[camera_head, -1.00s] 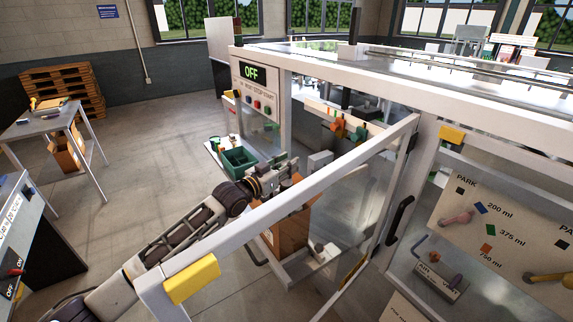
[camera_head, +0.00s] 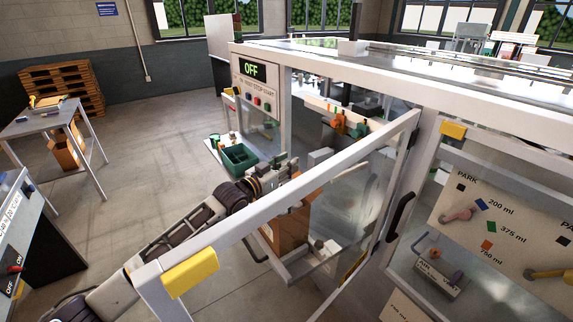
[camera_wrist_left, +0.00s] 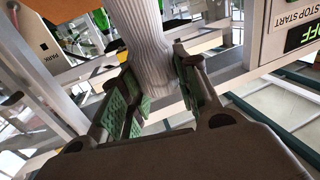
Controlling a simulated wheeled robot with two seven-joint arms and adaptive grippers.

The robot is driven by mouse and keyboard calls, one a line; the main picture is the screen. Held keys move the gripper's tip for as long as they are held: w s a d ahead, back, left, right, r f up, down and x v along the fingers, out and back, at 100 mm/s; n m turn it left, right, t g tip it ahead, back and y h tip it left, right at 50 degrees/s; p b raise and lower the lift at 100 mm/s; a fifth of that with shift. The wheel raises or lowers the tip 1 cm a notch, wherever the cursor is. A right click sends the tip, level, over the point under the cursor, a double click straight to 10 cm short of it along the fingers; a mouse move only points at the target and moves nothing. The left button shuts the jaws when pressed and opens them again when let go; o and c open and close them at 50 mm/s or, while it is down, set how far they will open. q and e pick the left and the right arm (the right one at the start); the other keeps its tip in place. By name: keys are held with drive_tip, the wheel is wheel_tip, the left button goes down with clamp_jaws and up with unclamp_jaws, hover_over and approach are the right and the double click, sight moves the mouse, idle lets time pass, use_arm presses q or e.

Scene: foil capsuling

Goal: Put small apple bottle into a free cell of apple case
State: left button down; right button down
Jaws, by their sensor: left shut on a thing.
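My left gripper (camera_head: 284,167) reaches past the slanted white door frame, beside the machine. An orange-brown cardboard case (camera_head: 287,230) is below and right of the gripper in the head view, partly behind the door frame. Its inside and cells cannot be seen. An orange-brown surface (camera_wrist_left: 65,9) shows at the top left of the wrist view. My right gripper is not in view.
The open door frame (camera_head: 300,187) crosses in front of my arm. A green bin (camera_head: 239,158) sits on a small shelf left of the gripper. The machine's OFF panel (camera_head: 252,70) stands behind. Open floor (camera_head: 150,150) lies to the left.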

use_arm(q)
drive_tip(key=shift+f+b, duration=0.4)
drive_tip(key=shift+f, duration=0.3)
idle(0.3)
drive_tip(key=c, duration=1.1)
unclamp_jaws()
drive_tip(key=shift+o, duration=0.7)
drive_tip(key=shift+f, duration=0.25)
drive_tip(key=shift+s, duration=0.1)
drive_tip(key=shift+s+a+f, duration=0.1)
drive_tip(key=shift+s+a, duration=0.2)
drive_tip(key=v, duration=1)
drive_tip(key=shift+r, duration=0.3)
drive_tip(key=shift+s+a+r, duration=0.1)
drive_tip(key=shift+s+a, duration=0.25)
